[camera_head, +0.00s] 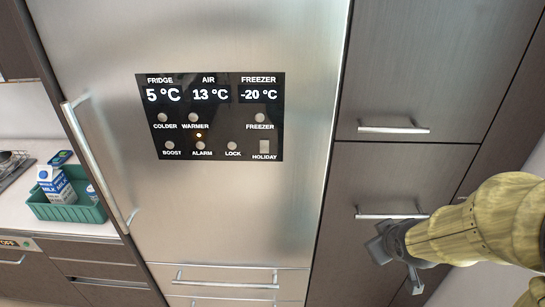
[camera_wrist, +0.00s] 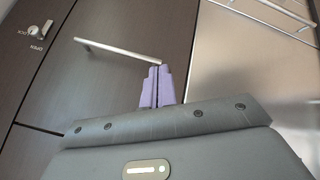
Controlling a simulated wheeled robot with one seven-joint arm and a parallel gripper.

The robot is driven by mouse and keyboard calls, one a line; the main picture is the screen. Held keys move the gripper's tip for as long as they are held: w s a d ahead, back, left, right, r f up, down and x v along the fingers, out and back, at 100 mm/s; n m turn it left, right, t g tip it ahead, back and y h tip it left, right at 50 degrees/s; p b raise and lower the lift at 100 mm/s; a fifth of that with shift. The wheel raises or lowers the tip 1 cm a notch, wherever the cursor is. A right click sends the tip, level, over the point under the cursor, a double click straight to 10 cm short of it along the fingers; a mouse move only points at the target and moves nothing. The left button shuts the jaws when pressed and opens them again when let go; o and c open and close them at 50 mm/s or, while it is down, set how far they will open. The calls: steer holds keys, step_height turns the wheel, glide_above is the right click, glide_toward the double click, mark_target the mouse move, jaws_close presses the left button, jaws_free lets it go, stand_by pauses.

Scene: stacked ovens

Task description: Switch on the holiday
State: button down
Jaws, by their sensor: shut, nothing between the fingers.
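My gripper (camera_head: 384,254) is at the lower right in the head view, well below and to the right of the panel, in front of dark drawer fronts. In the wrist view its purple fingers (camera_wrist: 157,86) are together and empty. The panel and the switch do not show in the wrist view.
A long vertical fridge handle (camera_head: 100,160) stands out on the left, and a horizontal handle (camera_head: 225,277) below. Drawer handles (camera_head: 392,215) stick out near my gripper. A green basket (camera_head: 68,204) with milk cartons sits on the left counter. The space before the panel is clear.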

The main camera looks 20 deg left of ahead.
steer(key=w+a+r+n+t+y, duration=0.2)
steer(key=w+a+r+n+y, duration=0.1)
steer(key=a+n, duration=0.3)
steer(key=w+a+r+n+t+y, duration=0.1)
steer(key=w+a+r+n+y, duration=0.1)
steer(key=a+r+n+y, duration=0.3)
steer(key=s+a+r+n+g+y, duration=0.1)
steer(key=a+r+n+y, duration=0.1)
steer(key=a+n, duration=0.2)
steer(key=s+a+r+n+y, duration=0.1)
steer(key=s+a+n+y, duration=0.1)
steer(key=a+n, duration=0.3)
steer(key=shift+s+r+n+g+y, duration=0.3)
steer(key=shift+r+g+y, duration=0.1)
steer(key=shift+y, duration=0.4)
steer(key=shift+w, duration=0.1)
steer(key=p, duration=0.5)
glide_toward(261, 152)
steer(key=s+a, duration=0.1)
steer(key=a, duration=0.3)
steer(key=w+p, duration=0.1)
steer(key=w, duration=0.1)
steer(key=w+a+p, duration=0.1)
steer(key=w+p, duration=0.1)
steer(key=shift+f, duration=0.2)
